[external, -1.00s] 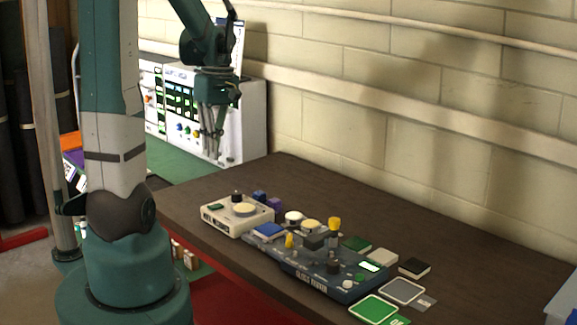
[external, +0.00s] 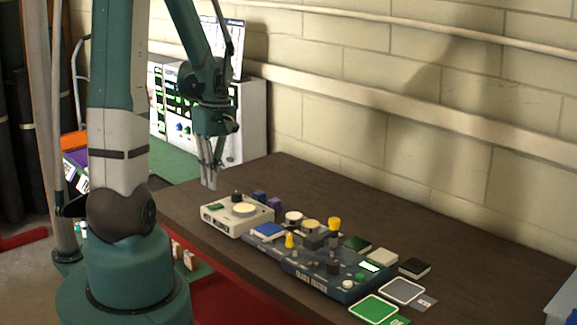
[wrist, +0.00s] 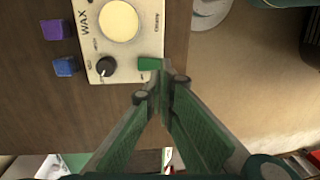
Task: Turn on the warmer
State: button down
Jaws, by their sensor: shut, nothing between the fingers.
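The warmer, a cream box (external: 232,223) marked WAX, sits at the near left end of the dark table. It also shows at the top of the wrist view (wrist: 126,60). On its top are a round pale yellow pad (wrist: 118,21), a black knob (wrist: 106,67) and a green switch (wrist: 149,64). My gripper (external: 210,186) points down just above and behind the warmer's left end, with its fingers together and empty. In the wrist view my fingertips (wrist: 161,78) appear right beside the green switch and overlap its lower edge. I cannot tell whether they touch it.
A purple block (wrist: 55,29) and a blue block (wrist: 65,66) lie beside the warmer. A dark blue control panel (external: 318,278) with knobs and buttons stands to its right. Flat green and grey pads (external: 374,309) lie farther right. The table behind is clear.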

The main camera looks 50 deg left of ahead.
aim_at(210, 206)
jog(key=shift+s+f, duration=0.15)
jog(key=shift+f, duration=1.2)
jog(key=shift+s+f, duration=0.15)
jog(key=shift+f, duration=1.2)
jog(key=shift+s+f+t+b, duration=0.2)
jog(key=shift+f+t+b, duration=0.25)
jog(key=shift+b, duration=0.2)
jog(key=shift+w+r, duration=0.1)
jog(key=shift+w, duration=0.05)
jog(key=shift+w+r, duration=0.25)
jog(key=shift+w, duration=0.35)
jog(key=shift+r, duration=0.2)
